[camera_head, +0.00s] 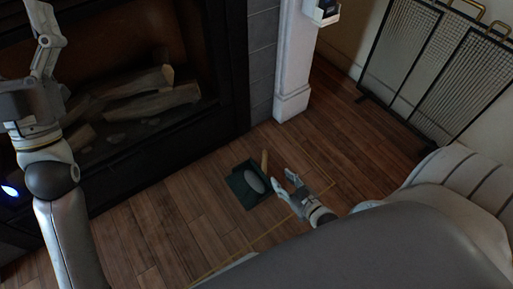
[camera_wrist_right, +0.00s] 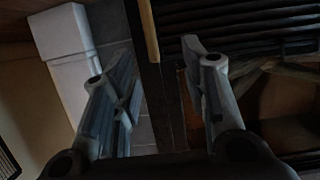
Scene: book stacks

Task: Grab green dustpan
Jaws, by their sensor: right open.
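The green dustpan (camera_head: 238,188) lies on the wooden floor in front of the fireplace in the head view. A tan handle (camera_head: 264,162) sticks up at its far right corner, and a grey oval piece (camera_head: 254,181) lies over the pan. My right gripper (camera_head: 282,179) is open just to the right of the dustpan, with nothing between its fingers. My left gripper (camera_head: 42,30) is at the upper left, away from the dustpan.
The dark fireplace (camera_head: 240,90) with logs (camera_head: 150,103) fills the left and back. A white pillar (camera_head: 294,60) stands behind the dustpan. A mesh screen (camera_head: 425,70) stands at the upper right. Bare floor (camera_head: 340,130) lies between pillar and screen.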

